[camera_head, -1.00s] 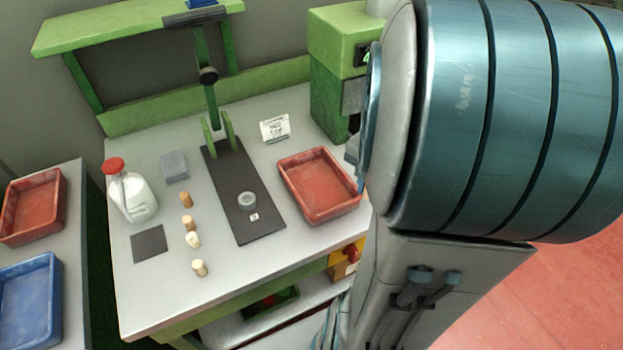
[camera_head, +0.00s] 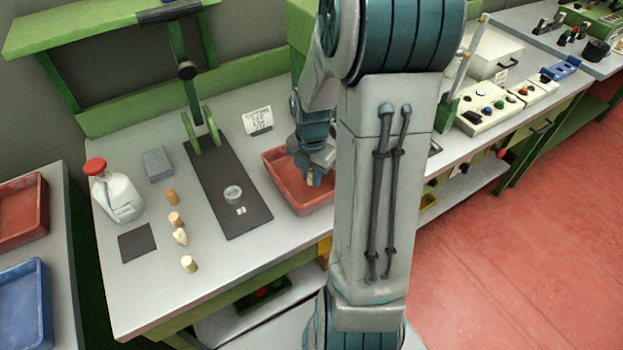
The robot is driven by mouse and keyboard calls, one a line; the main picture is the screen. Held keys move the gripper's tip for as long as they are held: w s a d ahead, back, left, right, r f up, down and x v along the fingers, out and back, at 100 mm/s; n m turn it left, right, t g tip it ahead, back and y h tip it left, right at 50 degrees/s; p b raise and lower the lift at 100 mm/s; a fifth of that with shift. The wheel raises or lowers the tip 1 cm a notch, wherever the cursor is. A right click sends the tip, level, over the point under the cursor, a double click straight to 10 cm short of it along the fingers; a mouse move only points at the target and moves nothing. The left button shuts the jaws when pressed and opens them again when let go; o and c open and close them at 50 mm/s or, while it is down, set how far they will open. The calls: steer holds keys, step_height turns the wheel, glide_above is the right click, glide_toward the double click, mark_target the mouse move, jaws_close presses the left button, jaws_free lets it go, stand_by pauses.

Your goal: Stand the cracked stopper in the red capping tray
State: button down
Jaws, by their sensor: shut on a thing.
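My gripper (camera_head: 311,178) is over the red tray (camera_head: 320,206) on the bench, pointing down into it. It is shut on a small tan stopper (camera_head: 310,177), mostly hidden by the fingers. I cannot see a crack on it, nor whether it touches the tray floor. My arm hides the right side of this tray. Several other cork stoppers stay in a row on the bench: a brown one (camera_head: 172,196) at the back, a tan one (camera_head: 175,219), a pale, irregular one (camera_head: 181,236), and a light one (camera_head: 189,264) nearest the front edge.
A hand press with a dark base (camera_head: 228,190) stands left of the tray, with a ring (camera_head: 232,193) on it. A red-capped bottle (camera_head: 117,193), grey block (camera_head: 158,164) and dark mat (camera_head: 137,242) are further left. Another red tray (camera_head: 22,207) and a blue tray (camera_head: 24,305) sit on the left table.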

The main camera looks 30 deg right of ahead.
steer(key=shift+f, duration=1.15)
steer(key=shift+f, duration=0.1)
steer(key=c, duration=1.3)
jaws_free()
